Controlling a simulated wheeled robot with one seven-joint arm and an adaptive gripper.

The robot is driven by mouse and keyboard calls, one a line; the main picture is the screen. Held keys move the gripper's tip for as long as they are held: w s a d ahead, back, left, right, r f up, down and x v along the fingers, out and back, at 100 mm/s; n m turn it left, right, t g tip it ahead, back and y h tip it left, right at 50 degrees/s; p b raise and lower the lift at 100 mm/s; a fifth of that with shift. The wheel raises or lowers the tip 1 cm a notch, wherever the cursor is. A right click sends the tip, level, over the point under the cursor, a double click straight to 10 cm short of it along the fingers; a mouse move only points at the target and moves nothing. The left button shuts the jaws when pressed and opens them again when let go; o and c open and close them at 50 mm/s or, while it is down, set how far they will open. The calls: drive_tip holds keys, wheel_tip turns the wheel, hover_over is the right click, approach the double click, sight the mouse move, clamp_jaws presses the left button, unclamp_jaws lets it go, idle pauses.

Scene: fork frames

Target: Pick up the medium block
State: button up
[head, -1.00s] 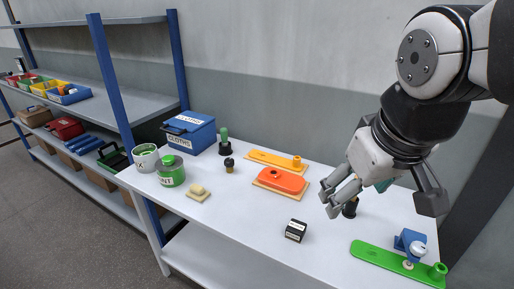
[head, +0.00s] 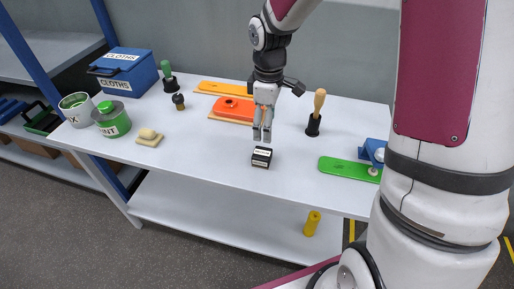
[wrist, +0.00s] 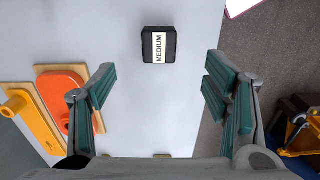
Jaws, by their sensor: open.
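The medium block (head: 261,157) is a small black block with a white label. It sits near the front edge of the white table (head: 215,150). In the wrist view the block (wrist: 159,45) shows its label reading "MEDIUM", ahead of the fingers and between their lines. My gripper (head: 262,135) hangs over the table with its fingers pointing down, just behind the block in the head view. In the wrist view its teal-padded fingers (wrist: 158,92) are spread wide with nothing between them. The gripper is open and apart from the block.
An orange piece on a board (head: 234,109) lies behind my gripper. A wooden-handled tool (head: 316,112) stands upright to the right, near a green plate (head: 347,169). A small yellowish block on a board (head: 149,138) lies left. The table around the block is clear.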

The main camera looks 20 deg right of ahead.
sight(264, 153)
wheel_tip(264, 153, down, 8)
drive_tip(key=shift+f, duration=0.15)
drive_tip(key=shift+w+a+f, duration=0.1)
drive_tip(key=shift+w+f, duration=0.05)
drive_tip(key=shift+f, duration=1.2)
drive_tip(key=shift+w+a+f, duration=0.1)
drive_tip(key=shift+f, duration=1.2)
drive_tip(key=c, duration=1.4)
drive_tip(key=shift+r, duration=0.1)
